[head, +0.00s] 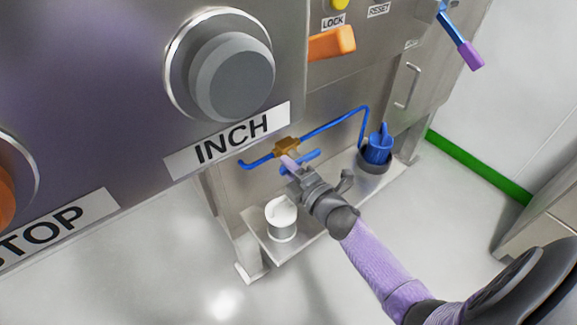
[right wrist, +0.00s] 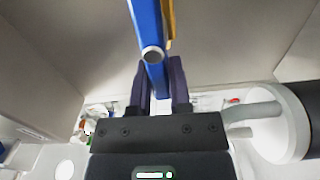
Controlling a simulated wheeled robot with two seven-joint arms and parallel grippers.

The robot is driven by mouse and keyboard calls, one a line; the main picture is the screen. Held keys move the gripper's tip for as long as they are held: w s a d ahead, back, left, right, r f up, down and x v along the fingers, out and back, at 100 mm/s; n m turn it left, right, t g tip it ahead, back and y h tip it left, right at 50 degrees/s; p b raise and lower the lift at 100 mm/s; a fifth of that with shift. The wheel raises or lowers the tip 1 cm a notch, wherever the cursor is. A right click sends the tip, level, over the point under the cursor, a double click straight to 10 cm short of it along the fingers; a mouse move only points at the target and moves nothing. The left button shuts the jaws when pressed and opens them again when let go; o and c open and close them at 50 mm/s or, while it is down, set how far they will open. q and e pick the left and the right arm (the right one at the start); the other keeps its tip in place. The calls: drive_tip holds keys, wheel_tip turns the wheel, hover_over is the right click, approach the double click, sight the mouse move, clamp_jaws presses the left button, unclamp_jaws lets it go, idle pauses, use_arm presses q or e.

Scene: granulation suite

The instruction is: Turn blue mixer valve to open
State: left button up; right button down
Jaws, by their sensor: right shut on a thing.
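The blue mixer valve has a brass body (head: 287,146) on a blue pipe at the lower front of the steel machine. Its blue lever handle (head: 312,156) lies just below the body, roughly in line with the left stretch of pipe. My right gripper (head: 290,163) reaches it from the lower right and is shut on the handle. In the right wrist view the blue handle (right wrist: 153,55) passes between the two dark fingers (right wrist: 160,80), with a strip of brass behind it. The fingers partly hide the handle in the head view. My left gripper is out of view.
A large panel with an INCH button (head: 232,78) fills the upper left. A blue lever with a purple grip (head: 470,55) stands upper right.

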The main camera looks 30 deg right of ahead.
drive_tip(key=shift+f, duration=0.15)
idle(0.5)
drive_tip(key=c, duration=0.6)
unclamp_jaws()
drive_tip(key=shift+o, duration=0.2)
drive_tip(key=s+p, duration=0.3)
drive_tip(key=s, duration=0.7)
drive_tip(key=shift+d, duration=0.4)
